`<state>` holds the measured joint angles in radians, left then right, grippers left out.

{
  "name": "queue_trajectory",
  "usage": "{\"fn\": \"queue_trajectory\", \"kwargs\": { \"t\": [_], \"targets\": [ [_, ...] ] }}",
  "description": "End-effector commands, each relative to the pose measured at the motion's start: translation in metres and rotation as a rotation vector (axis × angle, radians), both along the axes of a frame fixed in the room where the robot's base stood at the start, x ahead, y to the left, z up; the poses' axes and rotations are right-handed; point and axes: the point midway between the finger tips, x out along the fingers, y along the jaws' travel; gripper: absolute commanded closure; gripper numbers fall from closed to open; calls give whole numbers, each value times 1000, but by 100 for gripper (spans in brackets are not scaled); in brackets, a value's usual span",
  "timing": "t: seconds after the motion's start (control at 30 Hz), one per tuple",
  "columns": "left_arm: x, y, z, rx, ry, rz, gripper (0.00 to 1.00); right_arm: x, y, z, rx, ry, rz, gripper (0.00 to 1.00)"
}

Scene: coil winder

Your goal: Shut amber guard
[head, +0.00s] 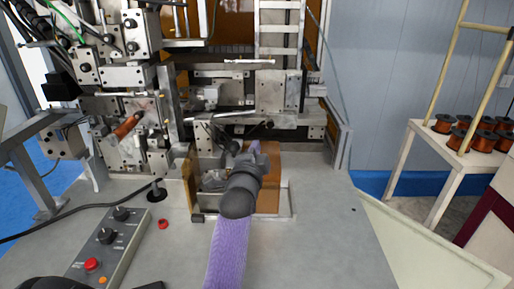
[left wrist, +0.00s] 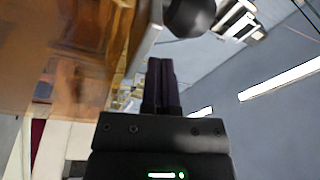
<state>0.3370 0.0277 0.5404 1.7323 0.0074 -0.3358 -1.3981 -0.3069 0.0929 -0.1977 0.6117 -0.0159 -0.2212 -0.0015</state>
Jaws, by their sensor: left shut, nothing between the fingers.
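The amber guard (head: 270,178) shows in the head view as a brown-orange panel low at the front of the coil winder, partly hidden behind my left arm. An amber upright edge (head: 188,180) stands to its left. How far the guard is open I cannot tell. In the left wrist view a glossy amber surface (left wrist: 50,45) fills the upper left, beside the fingers. My left gripper (head: 255,148) is at the guard's upper part, mostly hidden by its own wrist. Its fingers (left wrist: 161,85) are together and empty; contact with the guard is unclear. My right gripper is out of view.
The winder's metal frame (head: 275,90) rises behind the guard. A control box (head: 108,236) with knobs and a red button sits at the lower left. A red button (head: 163,224) is near it. The bench (head: 330,235) is clear at right. Copper spools (head: 484,138) stand on a side table.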

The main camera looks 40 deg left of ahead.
Motion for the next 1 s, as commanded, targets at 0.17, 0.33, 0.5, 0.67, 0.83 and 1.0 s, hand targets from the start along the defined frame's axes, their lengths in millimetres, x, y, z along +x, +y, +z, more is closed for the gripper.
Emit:
{"fn": "queue_trajectory", "kwargs": {
  "t": [0.17,0.33,0.5,0.67,0.83,1.0],
  "targets": [
    [0,-1,0,-1,-2,-1,100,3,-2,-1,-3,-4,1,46],
    [0,0,1,0,-2,0,100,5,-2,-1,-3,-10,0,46],
    [-11,13,1,7,1,4,100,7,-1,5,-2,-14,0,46],
    [-41,48,2,12,5,3,100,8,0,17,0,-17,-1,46],
    [-70,82,0,7,5,2,100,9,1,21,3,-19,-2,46],
    [-85,100,0,4,0,0,100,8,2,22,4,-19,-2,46]
  ]
}}
